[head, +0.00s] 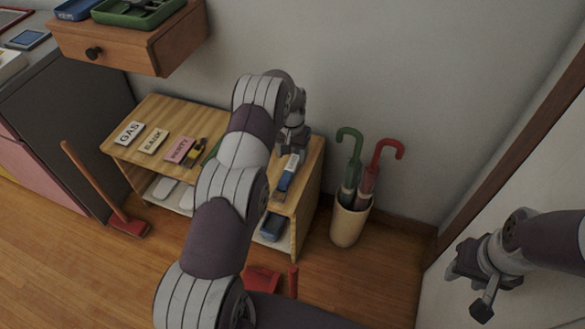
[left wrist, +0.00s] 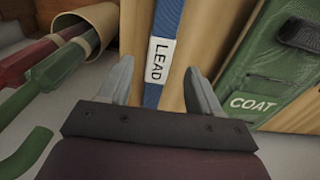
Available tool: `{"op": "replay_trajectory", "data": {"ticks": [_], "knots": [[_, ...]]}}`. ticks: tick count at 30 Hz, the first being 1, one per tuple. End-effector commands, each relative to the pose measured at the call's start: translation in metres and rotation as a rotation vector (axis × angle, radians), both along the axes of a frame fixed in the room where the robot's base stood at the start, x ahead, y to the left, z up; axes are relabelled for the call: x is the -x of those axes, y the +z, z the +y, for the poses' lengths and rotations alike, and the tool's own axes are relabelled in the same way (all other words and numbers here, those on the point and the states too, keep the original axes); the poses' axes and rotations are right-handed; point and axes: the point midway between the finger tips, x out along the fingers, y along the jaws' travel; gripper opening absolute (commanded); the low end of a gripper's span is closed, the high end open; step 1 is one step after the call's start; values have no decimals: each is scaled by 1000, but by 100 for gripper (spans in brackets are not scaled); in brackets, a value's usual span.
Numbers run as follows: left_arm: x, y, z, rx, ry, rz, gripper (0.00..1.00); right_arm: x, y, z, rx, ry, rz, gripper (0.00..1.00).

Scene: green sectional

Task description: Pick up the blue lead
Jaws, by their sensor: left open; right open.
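The blue lead (head: 287,178), a strap with a white label, lies on the right end of the wooden shelf top. In the left wrist view the lead (left wrist: 174,28) runs between my open fingers, with its label reading LEAD. My left gripper (head: 290,150) is open over the far part of the lead; in the left wrist view the gripper (left wrist: 157,75) has a finger on each side of it. I cannot tell whether the fingers touch it. My right gripper (head: 477,290) is open and empty at the right, far from the shelf.
A green item labelled COAT (left wrist: 258,88) lies beside the lead. A bin (head: 349,222) with green and red umbrellas stands right of the shelf (head: 150,112). Labelled cards lie on the shelf's left. A drawer unit (head: 150,52) hangs above. My left arm hides the shelf's middle.

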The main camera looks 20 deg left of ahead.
Motion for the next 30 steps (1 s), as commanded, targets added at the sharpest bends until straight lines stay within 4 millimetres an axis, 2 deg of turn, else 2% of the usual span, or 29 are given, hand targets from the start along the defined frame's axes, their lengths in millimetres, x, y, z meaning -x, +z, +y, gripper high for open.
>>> {"op": "replay_trajectory", "data": {"ticks": [1, 6, 13, 14, 19, 21, 30], "knots": [[-1, -17, 0, 0, 0, 3, 64, 0, -9, 0, 0, 0, 0, 43], [-3, -40, 0, 0, 0, 1, 64, 0, -16, 0, 0, 0, 1, 43], [-3, -41, 0, 0, 0, 0, 64, 0, -15, 0, 0, 0, 0, 43], [-3, -41, 0, 0, 0, 0, 61, 0, -15, 0, 0, 0, 0, 43], [-3, -41, 0, 0, 0, 0, 5, 0, -15, 0, 0, 0, 0, 43], [-3, -41, 0, 0, 0, 0, 0, 0, -15, 0, 0, 0, 0, 43], [-3, -35, 0, 0, 0, 0, 0, 0, -12, 0, 0, 0, 0, 43]]}}
